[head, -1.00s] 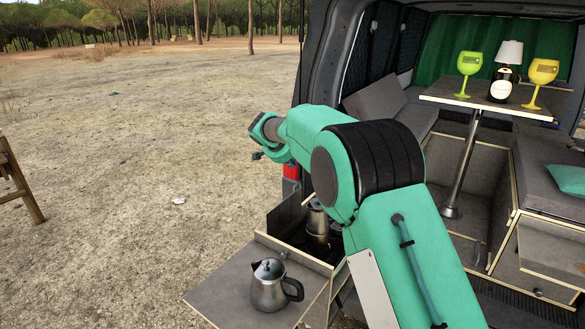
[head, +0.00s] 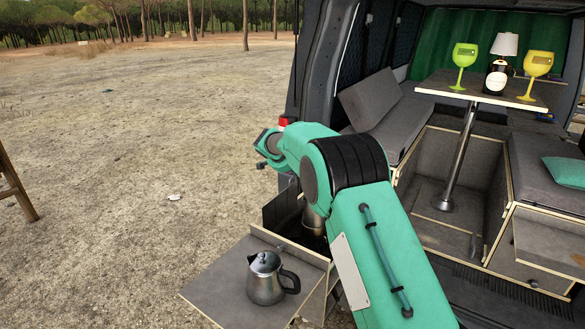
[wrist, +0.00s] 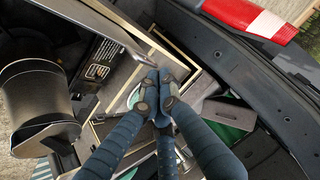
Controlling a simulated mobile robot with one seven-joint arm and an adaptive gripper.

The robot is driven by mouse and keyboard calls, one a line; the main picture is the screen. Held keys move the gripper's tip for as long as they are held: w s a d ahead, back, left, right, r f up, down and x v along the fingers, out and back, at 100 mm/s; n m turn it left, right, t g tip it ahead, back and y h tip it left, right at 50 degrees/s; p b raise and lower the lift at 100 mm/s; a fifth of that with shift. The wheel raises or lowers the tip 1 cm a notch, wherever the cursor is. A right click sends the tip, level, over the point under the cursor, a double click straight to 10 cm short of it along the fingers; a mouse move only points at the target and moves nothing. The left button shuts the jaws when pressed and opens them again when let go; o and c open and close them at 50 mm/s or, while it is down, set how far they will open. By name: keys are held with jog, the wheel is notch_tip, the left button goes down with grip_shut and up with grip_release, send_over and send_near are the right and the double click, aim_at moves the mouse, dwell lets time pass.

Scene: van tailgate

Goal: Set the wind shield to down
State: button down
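In the head view, a dark flat panel (head: 283,206), which seems to be the wind shield, stands upright along the left side of the open stove box behind the fold-out shelf. My arm hides part of the box, and my gripper is hidden in this view. A grey panel (wrist: 88,20) at the top of that view may be the wind shield, but I cannot tell for sure.
A metal coffee pot (head: 266,279) stands on the fold-out shelf (head: 225,285). Another metal pot (head: 313,219) sits in the box and a large dark one (wrist: 36,92) fills the wrist view's left.

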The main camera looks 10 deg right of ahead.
aim_at(294, 189)
jog(key=shift+a+f, duration=0.1)
jog(key=shift+f, duration=0.15)
notch_tip(294, 189, down, 12)
jog(key=b, duration=0.6)
jog(key=shift+r+b, duration=0.2)
jog(key=shift+b, duration=0.1)
jog(key=shift+f, duration=0.5)
jog(key=shift+f, duration=0.1)
jog(key=shift+r, duration=0.5)
jog(key=r, duration=0.3)
jog(key=shift+s+d+r, duration=0.15)
jog(key=shift+s+d, duration=0.05)
jog(key=shift+d, duration=0.15)
jog(key=p+v, duration=0.2)
jog(key=v, duration=0.8)
jog(key=shift+s, duration=0.1)
